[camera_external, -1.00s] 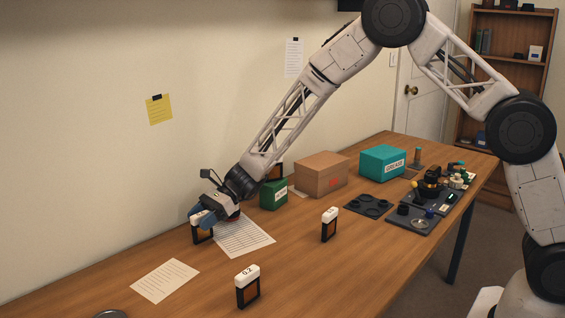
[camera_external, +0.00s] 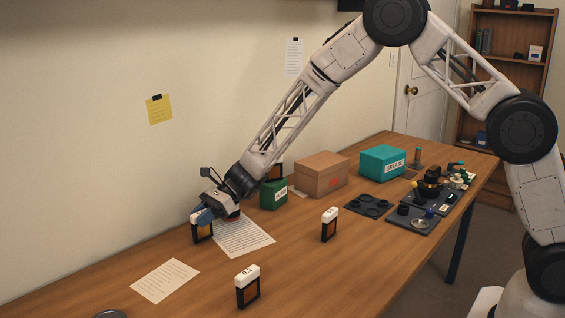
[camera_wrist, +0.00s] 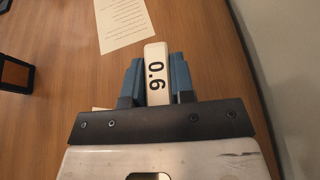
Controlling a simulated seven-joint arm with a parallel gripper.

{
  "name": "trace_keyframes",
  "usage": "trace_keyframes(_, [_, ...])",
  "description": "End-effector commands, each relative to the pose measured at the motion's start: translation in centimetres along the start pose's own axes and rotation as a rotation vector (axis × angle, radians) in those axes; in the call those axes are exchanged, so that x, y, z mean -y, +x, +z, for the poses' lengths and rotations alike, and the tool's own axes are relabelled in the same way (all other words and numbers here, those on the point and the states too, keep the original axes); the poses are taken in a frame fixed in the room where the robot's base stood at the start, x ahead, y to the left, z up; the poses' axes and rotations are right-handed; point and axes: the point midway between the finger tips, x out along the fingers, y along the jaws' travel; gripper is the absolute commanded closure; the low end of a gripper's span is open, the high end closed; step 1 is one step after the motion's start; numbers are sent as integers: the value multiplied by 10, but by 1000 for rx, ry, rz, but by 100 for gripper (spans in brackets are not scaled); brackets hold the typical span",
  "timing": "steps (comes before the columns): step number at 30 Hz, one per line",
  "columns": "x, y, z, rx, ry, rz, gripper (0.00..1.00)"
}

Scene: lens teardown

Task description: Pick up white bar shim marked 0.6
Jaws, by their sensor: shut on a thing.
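The white bar shim marked 0.6 (camera_wrist: 156,72) lies between the two blue fingers of my gripper (camera_wrist: 156,80) in the wrist view, with its printed face toward the camera. My gripper (camera_external: 203,214) is shut on it. In the external view the fingers hide most of the shim. It is at the top of a dark holder with an orange-brown panel (camera_external: 202,235), which stands on the table near the wall. I cannot tell whether the shim is still touching that holder.
A holder with a white top marked 0.2 (camera_external: 247,287) stands at the front. Another white-topped holder (camera_external: 329,225) stands mid-table. Papers (camera_external: 165,280) lie nearby. A green box (camera_external: 273,195), a cardboard box (camera_external: 321,175) and a teal box (camera_external: 382,162) stand further right. The wall is close behind my gripper.

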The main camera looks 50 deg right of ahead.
Motion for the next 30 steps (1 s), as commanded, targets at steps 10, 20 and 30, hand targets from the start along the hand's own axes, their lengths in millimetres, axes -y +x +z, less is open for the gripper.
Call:
trace_keyframes(10, [-2, -14, 30, 0, -1, 0, 100])
trace_keyframes(20, [-46, -35, 24, 0, 0, 0, 100])
trace_keyframes(30, [-95, -60, 19, 0, 0, -1, 100])
